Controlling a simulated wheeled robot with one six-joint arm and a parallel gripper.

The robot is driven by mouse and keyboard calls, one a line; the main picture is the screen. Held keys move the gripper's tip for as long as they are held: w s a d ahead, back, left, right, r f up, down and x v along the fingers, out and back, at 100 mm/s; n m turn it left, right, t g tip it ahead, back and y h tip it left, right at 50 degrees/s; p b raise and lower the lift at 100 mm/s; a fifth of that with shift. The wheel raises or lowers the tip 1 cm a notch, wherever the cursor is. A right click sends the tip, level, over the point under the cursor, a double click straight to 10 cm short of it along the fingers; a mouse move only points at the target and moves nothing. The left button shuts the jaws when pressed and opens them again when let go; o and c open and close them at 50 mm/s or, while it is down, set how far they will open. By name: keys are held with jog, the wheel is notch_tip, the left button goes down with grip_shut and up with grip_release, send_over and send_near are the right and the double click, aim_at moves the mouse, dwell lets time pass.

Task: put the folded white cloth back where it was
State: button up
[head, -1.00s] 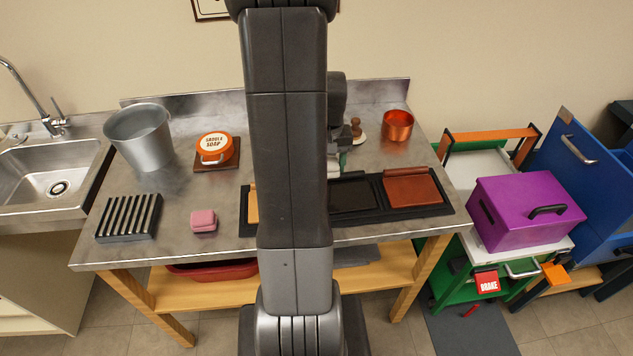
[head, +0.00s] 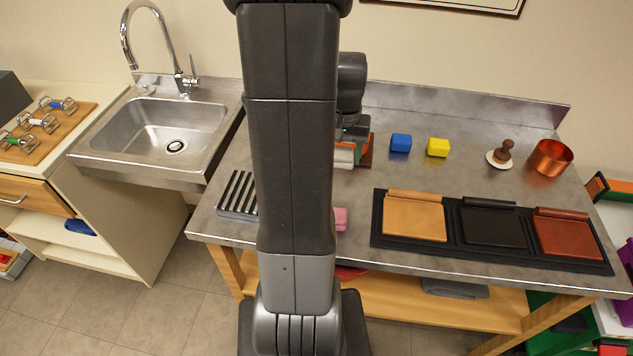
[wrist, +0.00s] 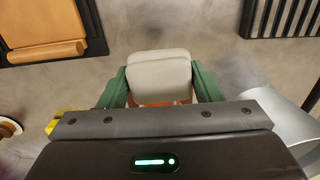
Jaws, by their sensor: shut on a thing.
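My gripper (wrist: 160,88) is shut on the folded white cloth (wrist: 158,68), a pale pad between its green fingers in the wrist view. In the head view the cloth (head: 343,155) shows only as a sliver beside my column, which hides most of my gripper. An orange surface (wrist: 160,103) lies just beyond the cloth's lower edge in the wrist view; the orange also shows by the gripper in the head view. I cannot tell whether the cloth touches anything below it.
The steel table (head: 420,110) holds a ribbed rack (head: 237,194), a pink block (head: 341,218), blue (head: 400,143) and yellow (head: 438,147) blocks, a copper pot (head: 550,158) and a black tray (head: 490,250) of leather pieces. The metal bucket (wrist: 272,108) stands close to my gripper. A sink (head: 160,128) adjoins left.

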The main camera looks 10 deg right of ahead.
notch_tip(320, 180, down, 9)
jog(key=shift+f, duration=0.1)
dwell(0.4)
jog(key=shift+f, duration=0.2)
jog(key=o, duration=0.9)
jog(key=shift+o, duration=0.2)
jog(key=shift+r, duration=0.1)
notch_tip(320, 180, up, 12)
jog(key=shift+r, duration=0.15)
